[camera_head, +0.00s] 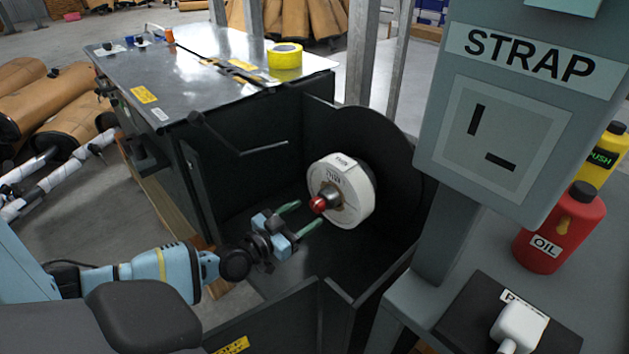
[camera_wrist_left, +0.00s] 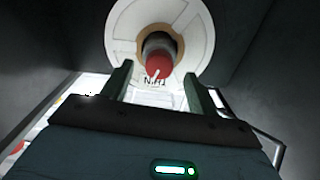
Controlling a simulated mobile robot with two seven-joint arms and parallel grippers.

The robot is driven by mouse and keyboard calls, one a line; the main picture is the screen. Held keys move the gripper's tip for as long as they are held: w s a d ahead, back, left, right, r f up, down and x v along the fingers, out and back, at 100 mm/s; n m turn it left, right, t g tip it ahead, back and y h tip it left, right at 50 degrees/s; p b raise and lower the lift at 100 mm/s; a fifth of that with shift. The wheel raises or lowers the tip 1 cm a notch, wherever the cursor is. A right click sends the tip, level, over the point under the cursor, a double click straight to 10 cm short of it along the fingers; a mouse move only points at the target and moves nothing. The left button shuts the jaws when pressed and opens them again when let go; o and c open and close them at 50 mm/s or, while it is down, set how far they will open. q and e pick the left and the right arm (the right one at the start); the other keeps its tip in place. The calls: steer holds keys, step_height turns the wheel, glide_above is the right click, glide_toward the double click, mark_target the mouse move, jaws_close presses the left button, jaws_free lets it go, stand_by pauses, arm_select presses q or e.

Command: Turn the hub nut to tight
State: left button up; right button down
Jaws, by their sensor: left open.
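The hub nut (camera_head: 317,204) is a red knob at the centre of a white reel (camera_head: 351,207) with printed lettering, mounted against a dark round plate. In the left wrist view the red nut (camera_wrist_left: 159,62) sits ahead, with a pale line on its face, in front of the white reel (camera_wrist_left: 117,27). My left gripper (camera_head: 302,214) is open, its two green fingers pointing at the nut. In the left wrist view the gripper (camera_wrist_left: 157,80) shows its fingers on either side below the nut. I cannot tell whether they touch it. My right gripper is not in view.
A dark machine housing (camera_head: 262,159) surrounds the reel, with a front wall below my left arm. Yellow tape (camera_head: 285,55) lies on its metal top. A grey STRAP panel (camera_head: 519,108) stands right of the reel. A red oil bottle (camera_head: 559,235) stands on the bench at right.

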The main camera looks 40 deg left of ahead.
mark_target(314, 208)
arm_select(q)
steer(key=shift+w+b, duration=0.35)
steer(key=shift+w, duration=0.85)
steer(key=shift+w+d, duration=0.15)
steer(key=shift+w, duration=0.55)
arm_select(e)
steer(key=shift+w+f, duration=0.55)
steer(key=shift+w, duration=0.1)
arm_select(q)
steer(key=c, duration=1)
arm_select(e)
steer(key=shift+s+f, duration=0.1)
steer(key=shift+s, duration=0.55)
